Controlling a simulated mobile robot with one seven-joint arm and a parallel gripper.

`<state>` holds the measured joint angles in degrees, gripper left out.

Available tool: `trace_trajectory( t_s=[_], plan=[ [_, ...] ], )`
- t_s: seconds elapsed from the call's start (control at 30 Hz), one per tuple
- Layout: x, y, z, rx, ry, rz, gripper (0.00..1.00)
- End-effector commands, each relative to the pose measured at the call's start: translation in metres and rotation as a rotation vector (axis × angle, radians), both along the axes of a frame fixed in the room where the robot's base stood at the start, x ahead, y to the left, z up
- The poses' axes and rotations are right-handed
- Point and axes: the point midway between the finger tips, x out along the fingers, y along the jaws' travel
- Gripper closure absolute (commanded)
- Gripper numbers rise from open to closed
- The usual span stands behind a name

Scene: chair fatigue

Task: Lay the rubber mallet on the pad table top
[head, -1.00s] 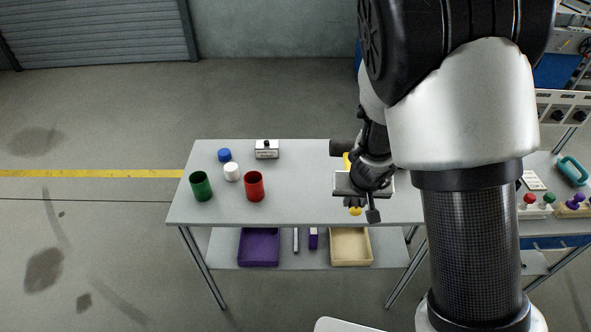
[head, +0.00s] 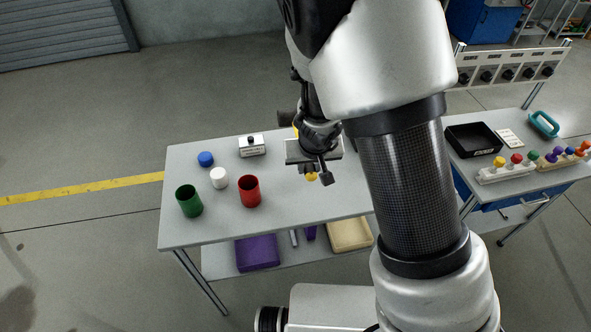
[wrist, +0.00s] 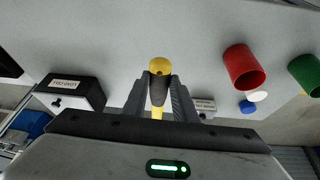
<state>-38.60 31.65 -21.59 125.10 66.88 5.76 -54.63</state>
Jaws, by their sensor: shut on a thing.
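My gripper (head: 318,172) is shut on the rubber mallet, around its handle. In the wrist view the handle (wrist: 158,88) shows between the fingers, black with a yellow end. In the head view the yellow handle end (head: 312,177) sticks out on the near side, and a dark cylinder (head: 287,117), seemingly the mallet head, shows on the far side. The head is hidden in the wrist view. The mallet is over the grey table top (head: 300,201); its height above the surface is hard to tell.
Green (head: 189,201) and red (head: 249,191) cups, white (head: 219,178) and blue (head: 206,159) pieces and a small labelled box (head: 251,145) stand on the left. A black labelled box (wrist: 75,91) shows in the wrist view. A second bench (head: 478,171) stands right. The front middle is clear.

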Motion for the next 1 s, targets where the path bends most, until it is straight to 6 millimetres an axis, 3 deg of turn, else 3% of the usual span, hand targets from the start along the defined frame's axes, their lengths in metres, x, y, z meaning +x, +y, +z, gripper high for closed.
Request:
trace_trajectory(
  t_s=[0.2, 0.47, 0.6, 0.97, 1.0],
  plan=[
    [0.001, -0.001, -0.046, 0.0, -0.001, -0.003, 1.0],
    [0.001, 0.0, -0.069, 0.001, -0.002, -0.003, 1.0],
    [0.001, 0.0, -0.09, 0.0, -0.002, -0.002, 1.0],
    [0.0, 0.0, -0.098, 0.0, -0.001, -0.002, 1.0],
    [-0.001, -0.001, -0.099, -0.001, 0.002, -0.001, 0.7]
  ],
)
